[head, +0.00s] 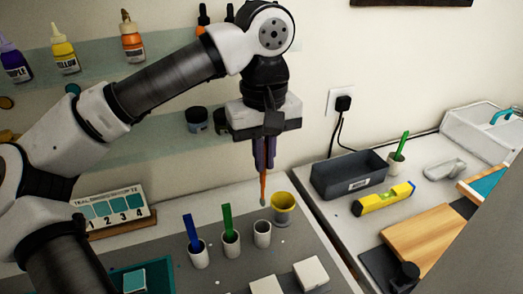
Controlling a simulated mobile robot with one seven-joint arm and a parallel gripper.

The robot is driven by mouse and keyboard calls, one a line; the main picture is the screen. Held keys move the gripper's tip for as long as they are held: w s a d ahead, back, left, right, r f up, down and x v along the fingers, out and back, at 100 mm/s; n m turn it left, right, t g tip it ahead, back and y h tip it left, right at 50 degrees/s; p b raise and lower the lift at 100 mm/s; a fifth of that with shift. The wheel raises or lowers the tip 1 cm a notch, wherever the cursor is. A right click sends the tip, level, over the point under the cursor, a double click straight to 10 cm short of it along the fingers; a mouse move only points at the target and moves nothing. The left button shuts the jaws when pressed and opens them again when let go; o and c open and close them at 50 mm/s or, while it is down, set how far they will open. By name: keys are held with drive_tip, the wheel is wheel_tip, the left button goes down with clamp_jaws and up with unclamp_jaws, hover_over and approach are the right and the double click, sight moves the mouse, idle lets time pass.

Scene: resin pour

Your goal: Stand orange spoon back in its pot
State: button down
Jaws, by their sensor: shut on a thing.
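My gripper (264,158) is shut on the orange spoon (263,187) and holds it upright above the bench. The spoon's lower tip hangs just above and close to the rim of an empty-looking white pot (262,234); I cannot tell if it is directly over the opening. To the left stand a white pot (231,245) with a green spoon (227,218) and a white pot (198,254) with a blue spoon (191,232). A yellow cup (284,207) stands right behind the spoon's tip.
White blocks (311,273) lie in front of the pots. A teal tray (160,276) is at front left, and a numbered card (112,211) stands behind it. A dark bin (348,174) and a yellow level (383,198) are on the right bench. Shelves with bottles hang behind.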

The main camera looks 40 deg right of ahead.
sight(263, 187)
drive_tip(key=shift+f+b, duration=3.85)
drive_tip(key=shift+f, duration=1.5)
drive_tip(key=c, duration=1.5)
unclamp_jaws()
drive_tip(key=shift+w, duration=0.1)
wheel_tip(263, 187, up, 14)
drive_tip(key=shift+w+f, duration=0.1)
drive_tip(key=shift+w, duration=0.05)
